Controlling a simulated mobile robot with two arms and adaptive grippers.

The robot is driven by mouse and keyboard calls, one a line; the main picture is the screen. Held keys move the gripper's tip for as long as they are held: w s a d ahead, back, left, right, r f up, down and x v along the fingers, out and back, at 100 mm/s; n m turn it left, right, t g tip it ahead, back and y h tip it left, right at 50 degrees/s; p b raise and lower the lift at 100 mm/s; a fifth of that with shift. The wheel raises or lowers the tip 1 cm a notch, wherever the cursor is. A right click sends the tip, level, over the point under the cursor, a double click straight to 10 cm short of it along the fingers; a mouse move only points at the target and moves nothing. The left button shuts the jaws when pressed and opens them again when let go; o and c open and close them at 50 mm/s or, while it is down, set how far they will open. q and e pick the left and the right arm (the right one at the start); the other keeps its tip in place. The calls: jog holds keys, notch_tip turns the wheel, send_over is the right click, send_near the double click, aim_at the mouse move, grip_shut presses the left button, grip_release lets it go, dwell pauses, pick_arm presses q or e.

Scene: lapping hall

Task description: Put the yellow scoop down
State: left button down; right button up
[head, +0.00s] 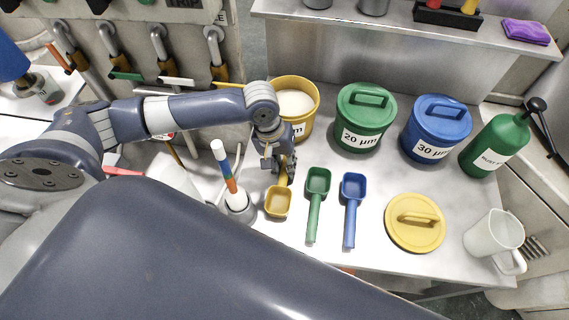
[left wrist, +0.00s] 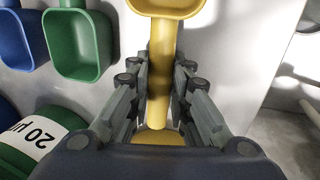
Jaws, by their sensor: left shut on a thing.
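The yellow scoop (head: 278,202) is at the left of the white bench, its square bowl toward the bench's front edge. My left gripper (head: 285,175) is shut on the scoop's handle. In the left wrist view the yellow handle (left wrist: 160,75) runs between the two fingers of the gripper (left wrist: 160,95), and the bowl is cut by the top edge. I cannot tell whether the scoop touches the bench. The green scoop (head: 317,190) and blue scoop (head: 352,195) lie side by side just to the right. My right gripper is not in view.
An open yellow tub (head: 306,125) stands behind the gripper. Lidded green (head: 365,138) and blue (head: 437,148) tubs, a green bottle (head: 495,148), a yellow lid (head: 415,240) and a white jug (head: 490,234) stand to the right. A holder (head: 240,208) with a striped stick stands close left.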

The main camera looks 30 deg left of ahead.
pick_arm(q)
jog(key=c, duration=1.5)
grip_release()
jog(key=shift+f, duration=0.1)
jog(key=shift+o, duration=0.2)
jog(key=v, duration=1.2)
jog(key=shift+b, duration=0.45)
